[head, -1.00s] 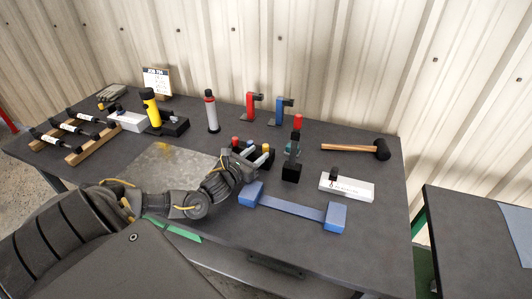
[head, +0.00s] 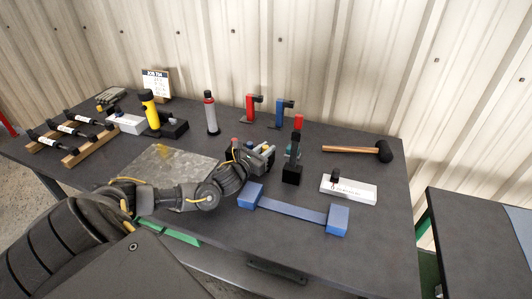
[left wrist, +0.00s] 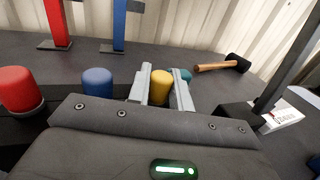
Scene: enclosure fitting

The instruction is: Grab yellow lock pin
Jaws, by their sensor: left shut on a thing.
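The yellow lock pin (left wrist: 161,86) has a rounded yellow top and stands upright between the two grey fingers of my left gripper (left wrist: 164,88) in the left wrist view. The fingers are shut on it. In the head view my left gripper (head: 266,152) is over the dark pin holder, and the arm hides most of the holder. A red pin (left wrist: 20,88) and a blue pin (left wrist: 97,82) stand left of the fingers in the left wrist view. A teal piece (left wrist: 183,75) shows behind the right finger. My right gripper is not in view.
A black stand with a red top (head: 292,172) is close right of my left gripper. A blue two-block bar (head: 290,208) lies in front. A white labelled block (head: 348,188) and a mallet (head: 350,149) are at right. Red (head: 250,107) and blue (head: 281,112) clamp-like tools stand behind.

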